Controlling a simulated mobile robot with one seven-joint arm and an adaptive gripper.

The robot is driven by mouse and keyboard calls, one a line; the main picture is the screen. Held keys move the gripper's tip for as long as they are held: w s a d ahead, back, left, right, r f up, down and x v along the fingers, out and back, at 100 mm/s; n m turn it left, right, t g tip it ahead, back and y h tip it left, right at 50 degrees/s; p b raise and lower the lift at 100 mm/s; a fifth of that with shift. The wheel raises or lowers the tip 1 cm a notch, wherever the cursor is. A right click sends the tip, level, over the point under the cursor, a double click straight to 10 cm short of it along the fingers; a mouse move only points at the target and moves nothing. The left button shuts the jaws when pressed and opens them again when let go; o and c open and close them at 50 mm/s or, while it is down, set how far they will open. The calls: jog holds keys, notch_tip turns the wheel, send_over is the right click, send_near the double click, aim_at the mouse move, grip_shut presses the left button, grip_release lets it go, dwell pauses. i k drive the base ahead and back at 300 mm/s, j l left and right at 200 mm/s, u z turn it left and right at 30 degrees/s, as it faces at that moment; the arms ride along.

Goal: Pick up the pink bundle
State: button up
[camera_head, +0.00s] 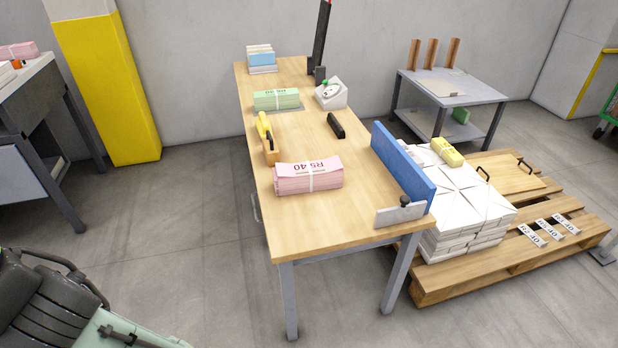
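A pink bundle (308,180) with a white band and dark print lies flat on the wooden table (318,226), near the middle of its front half. Nothing touches its top. Another pink stack (18,50) shows at the far left edge on a grey bench. A dark ribbed part of my own body (45,305) shows at the bottom left. My gripper's fingers are not visible, and I see no gripper close to the pink bundle.
A blue board (402,168) stands along the table's right edge. A yellow-handled tool in a wooden holder (267,140), a green bundle (276,99) and a black block (336,125) sit behind the pink bundle. A pallet (480,268) with white stacks stands right.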

aim_at(297, 178)
jog(key=i+l+u, duration=0.15)
jog(key=l+u, duration=0.35)
jog(key=i+l+u, duration=0.1)
jog(key=l+u, duration=0.2)
jog(key=u, duration=0.15)
jog(key=l+u, duration=0.25)
jog(key=l, duration=2.2)
jog(key=i+l, duration=0.4)
jog(key=i+u, duration=0.05)
